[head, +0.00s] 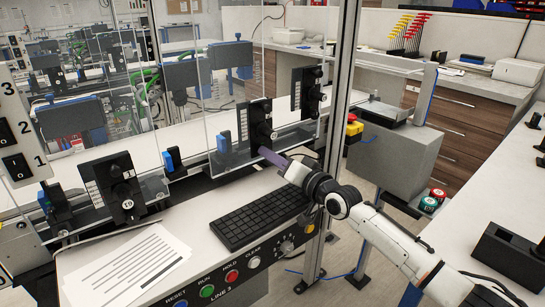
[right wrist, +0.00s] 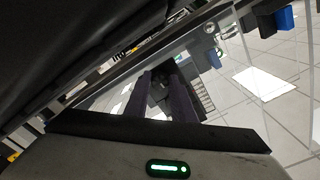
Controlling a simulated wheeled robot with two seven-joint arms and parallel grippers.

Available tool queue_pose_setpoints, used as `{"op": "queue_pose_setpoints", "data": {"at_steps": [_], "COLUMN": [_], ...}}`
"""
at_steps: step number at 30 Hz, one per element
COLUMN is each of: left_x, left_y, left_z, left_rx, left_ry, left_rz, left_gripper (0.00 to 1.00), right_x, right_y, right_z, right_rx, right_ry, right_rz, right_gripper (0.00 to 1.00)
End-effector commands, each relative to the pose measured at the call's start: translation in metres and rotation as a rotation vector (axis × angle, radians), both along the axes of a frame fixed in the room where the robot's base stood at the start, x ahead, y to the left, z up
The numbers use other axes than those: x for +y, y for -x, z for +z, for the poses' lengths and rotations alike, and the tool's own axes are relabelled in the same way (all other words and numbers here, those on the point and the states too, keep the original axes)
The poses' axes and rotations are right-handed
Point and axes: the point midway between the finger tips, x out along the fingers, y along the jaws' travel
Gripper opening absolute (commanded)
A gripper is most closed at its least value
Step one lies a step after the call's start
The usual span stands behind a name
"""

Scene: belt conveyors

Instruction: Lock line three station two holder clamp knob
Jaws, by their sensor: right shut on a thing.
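The middle black holder (head: 258,118) stands upright on the near line, with round black knobs on its front. I take it for station two. My right gripper (head: 266,154) reaches in from the lower right, its purple-grey fingers at the holder's lower front. It is shut on a small dark part there, apparently the clamp knob, mostly hidden by the fingers. In the right wrist view the two dark fingers (right wrist: 161,98) point away from the camera with a dark part between their tips. The knob's lock position cannot be told. My left gripper is not in view.
Similar black holders stand at left (head: 115,186) and farther right (head: 307,91). Clear panels (head: 232,90) rise beside the middle holder. A black keyboard (head: 262,215), printed sheets (head: 126,268) and the "LINE 3" button panel (head: 232,276) lie in front. A metal post (head: 340,100) stands close right of my gripper.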

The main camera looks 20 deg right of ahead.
Motion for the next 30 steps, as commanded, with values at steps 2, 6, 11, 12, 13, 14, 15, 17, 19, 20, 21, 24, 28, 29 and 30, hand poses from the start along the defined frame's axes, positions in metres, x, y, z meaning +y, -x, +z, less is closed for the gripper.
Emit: {"op": "queue_pose_setpoints", "data": {"at_steps": [2, 6, 11, 12, 13, 14, 15, 17, 19, 20, 21, 24, 28, 29, 30], "left_x": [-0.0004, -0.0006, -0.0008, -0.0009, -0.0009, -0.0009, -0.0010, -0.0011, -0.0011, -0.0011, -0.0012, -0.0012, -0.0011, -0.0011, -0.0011], "left_y": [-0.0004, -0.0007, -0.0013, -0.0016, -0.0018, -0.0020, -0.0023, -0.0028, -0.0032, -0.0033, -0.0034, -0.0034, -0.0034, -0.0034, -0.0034], "left_z": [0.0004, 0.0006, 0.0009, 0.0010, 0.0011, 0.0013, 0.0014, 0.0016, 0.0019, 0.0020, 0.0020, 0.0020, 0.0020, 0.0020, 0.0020], "left_rx": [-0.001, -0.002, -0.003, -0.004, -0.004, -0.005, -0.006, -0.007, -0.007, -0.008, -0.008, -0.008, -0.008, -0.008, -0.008], "left_ry": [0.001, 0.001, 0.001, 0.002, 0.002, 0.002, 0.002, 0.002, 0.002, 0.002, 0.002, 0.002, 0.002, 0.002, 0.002], "left_rz": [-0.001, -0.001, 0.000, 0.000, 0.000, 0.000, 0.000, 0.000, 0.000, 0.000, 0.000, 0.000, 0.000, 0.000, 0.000], "left_gripper": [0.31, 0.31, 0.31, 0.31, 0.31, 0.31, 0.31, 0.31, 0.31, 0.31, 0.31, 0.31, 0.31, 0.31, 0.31], "right_x": [0.0000, 0.0000, -0.0001, -0.0001, -0.0001, -0.0001, -0.0001, -0.0001, 0.0000, 0.0000, 0.0000, 0.0001, 0.0001, 0.0002, 0.0002], "right_y": [0.0000, 0.0000, -0.0001, -0.0001, -0.0001, -0.0001, -0.0001, 0.0000, -0.0001, -0.0001, -0.0001, -0.0001, -0.0001, -0.0001, 0.0000], "right_z": [0.0011, 0.0013, 0.0016, 0.0016, 0.0017, 0.0017, 0.0017, 0.0018, 0.0018, 0.0018, 0.0018, 0.0019, 0.0016, 0.0016, 0.0013], "right_rx": [0.009, 0.022, 0.029, 0.030, 0.030, 0.030, 0.030, 0.031, 0.030, 0.030, 0.030, 0.030, 0.031, 0.030, 0.030], "right_ry": [-0.033, -0.069, -0.090, -0.092, -0.093, -0.094, -0.094, -0.095, -0.094, -0.094, -0.094, -0.094, -0.093, -0.092, -0.092], "right_rz": [0.000, 0.000, 0.000, -0.001, -0.001, -0.001, -0.001, -0.001, -0.001, -0.001, -0.001, -0.001, 0.000, 0.000, 0.000], "right_gripper": [0.00, 0.00, 0.00, 0.00, 0.00, 0.00, 0.00, 0.00, 0.00, 0.00, 0.00, 0.29, 0.41, 0.41, 0.41]}}
